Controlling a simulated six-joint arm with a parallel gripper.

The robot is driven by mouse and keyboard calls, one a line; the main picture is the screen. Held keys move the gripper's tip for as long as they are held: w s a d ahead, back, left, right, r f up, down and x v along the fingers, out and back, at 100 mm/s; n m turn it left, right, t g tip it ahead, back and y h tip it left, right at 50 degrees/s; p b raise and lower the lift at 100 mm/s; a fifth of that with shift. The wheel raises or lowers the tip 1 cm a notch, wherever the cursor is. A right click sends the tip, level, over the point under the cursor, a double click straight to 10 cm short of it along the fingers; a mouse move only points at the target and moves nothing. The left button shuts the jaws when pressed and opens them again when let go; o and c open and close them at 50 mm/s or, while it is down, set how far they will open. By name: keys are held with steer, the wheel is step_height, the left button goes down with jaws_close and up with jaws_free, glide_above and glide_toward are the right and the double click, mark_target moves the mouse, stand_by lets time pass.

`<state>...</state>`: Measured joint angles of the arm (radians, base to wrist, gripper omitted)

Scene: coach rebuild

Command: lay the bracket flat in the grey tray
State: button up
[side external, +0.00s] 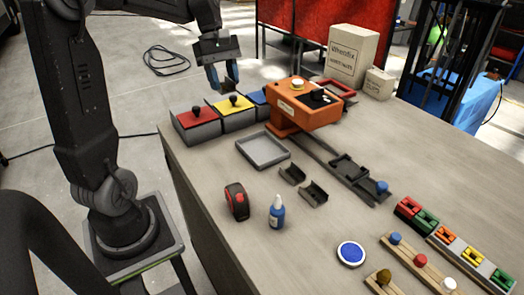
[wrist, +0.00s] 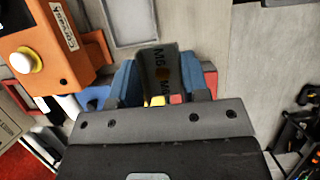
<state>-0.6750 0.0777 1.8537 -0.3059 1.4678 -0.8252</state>
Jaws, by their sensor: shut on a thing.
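The bracket (wrist: 162,66) is a dark grey plate with M6 lettering, standing between the blue fingers of my gripper (wrist: 160,82) in the wrist view. My gripper is shut on it. The grey tray (side external: 263,150) lies empty on the table, nearer the camera than the bins. Part of the tray also shows at the top of the wrist view (wrist: 135,22).
Red (side external: 195,120), yellow (side external: 234,106) and blue lidded bins stand by the tray. An orange machine (side external: 303,106) stands close on the tray's right. Dark cradles (side external: 313,193), a tape measure (side external: 236,201) and a blue bottle (side external: 277,212) stand nearer the camera.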

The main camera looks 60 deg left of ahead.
step_height(320, 180, down, 6)
steer(key=f, duration=0.1)
glide_above(268, 157)
step_height(268, 157, down, 7)
steer(key=shift+r, duration=0.1)
steer(key=shift+f, duration=2)
steer(key=o, duration=1)
steer(key=shift+f, duration=0.1)
steer(key=shift+o, duration=0.2)
